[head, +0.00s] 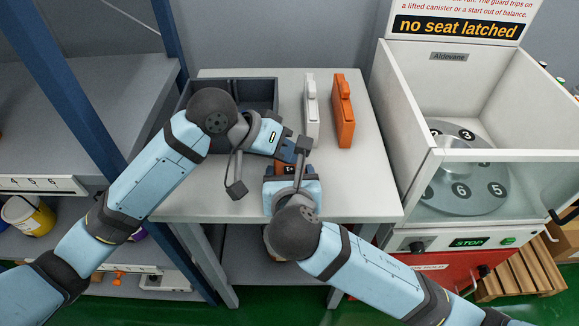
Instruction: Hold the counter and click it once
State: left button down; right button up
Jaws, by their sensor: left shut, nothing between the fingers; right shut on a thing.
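The counter (288,169) is a small orange and dark thing above the pale table, mostly hidden by my grippers. My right gripper (291,174) reaches up from the lower right and is shut on the counter. My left gripper (289,153) comes in from the left, shut and empty, with its tips close to the counter's far side. I cannot tell whether the tips touch it. The counter's button and display cannot be made out.
A dark open bin (262,92) stands at the table's back left, partly behind my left arm. A white upright case (311,108) and an orange one (343,112) stand right of it. A guarded machine with a numbered turntable (462,185) is at the right. The table's (350,185) right front is clear.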

aim_at(288, 167)
pick_arm(q)
jog(key=shift+r, duration=2.5)
pick_arm(e)
jog(key=o, duration=1)
jog(key=shift+s, duration=0.1)
